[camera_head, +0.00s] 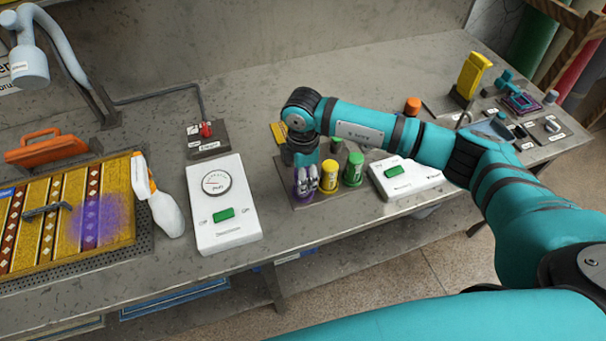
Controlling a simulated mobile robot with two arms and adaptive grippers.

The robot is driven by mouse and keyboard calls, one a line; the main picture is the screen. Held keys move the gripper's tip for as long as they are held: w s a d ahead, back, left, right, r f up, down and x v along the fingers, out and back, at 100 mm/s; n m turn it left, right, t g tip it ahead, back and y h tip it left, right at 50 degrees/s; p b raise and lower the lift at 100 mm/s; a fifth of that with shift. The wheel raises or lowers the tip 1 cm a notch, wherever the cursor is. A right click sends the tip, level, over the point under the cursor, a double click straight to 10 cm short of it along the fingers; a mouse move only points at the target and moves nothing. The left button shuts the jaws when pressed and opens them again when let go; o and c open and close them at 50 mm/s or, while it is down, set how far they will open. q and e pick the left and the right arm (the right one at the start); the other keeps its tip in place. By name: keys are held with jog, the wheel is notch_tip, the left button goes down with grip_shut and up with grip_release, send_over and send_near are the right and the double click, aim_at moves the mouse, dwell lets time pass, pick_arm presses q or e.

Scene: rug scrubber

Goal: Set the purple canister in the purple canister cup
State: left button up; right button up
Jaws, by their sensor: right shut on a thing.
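My right gripper (307,180) points down over the small dark rack (286,177) near the front of the bench. It is shut on the purple canister (298,188), which is mostly covered by the fingers. The canister is at the rack's front left, beside a yellow canister (328,177) and a green canister (353,169). The purple canister cup cannot be made out under the gripper, so I cannot tell whether the canister is seated or just above it. My left gripper is not in view.
A white device with a dial (222,205) stands left of the rack, and a white box with a green button (405,178) stands right. A spray bottle (160,200) and a patterned rug (65,215) lie farther left. An orange-topped item (413,106) stands behind my arm.

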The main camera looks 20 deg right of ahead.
jog(key=shift+f, duration=0.35)
jog(key=o, duration=1.2)
notch_tip(320, 180, up, 12)
jog(key=shift+b, duration=0.35)
